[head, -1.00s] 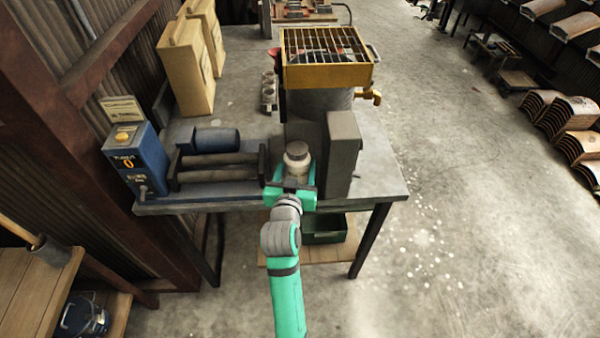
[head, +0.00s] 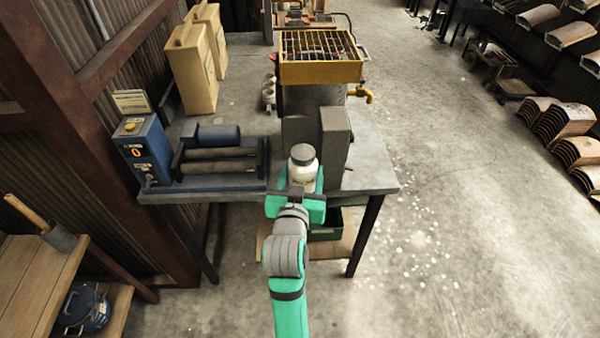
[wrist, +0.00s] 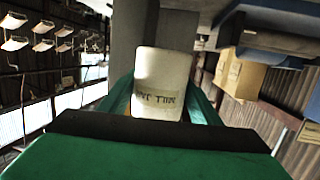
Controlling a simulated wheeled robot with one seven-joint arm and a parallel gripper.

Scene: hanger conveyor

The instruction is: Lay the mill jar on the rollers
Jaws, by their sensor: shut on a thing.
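The mill jar (head: 302,170) is white with a dark grey lid and stands roughly upright. My gripper (head: 304,180) is shut on it, in front of a grey block on the bench. In the wrist view the jar (wrist: 162,85) sits between the green fingers, with dark lettering on its side. The rollers (head: 222,166) are two dark horizontal bars in a frame on the bench, left of the jar. A blue motor cylinder (head: 218,135) lies behind them. Nothing rests on the rollers. I cannot tell whether the jar touches the bench.
A blue control box (head: 143,152) showing 0 stands left of the rollers. A grey upright block (head: 334,148) and a yellow-topped grated drum (head: 320,62) stand behind and right of the jar. Tan cases (head: 190,70) stand at the back left. The bench's right corner is clear.

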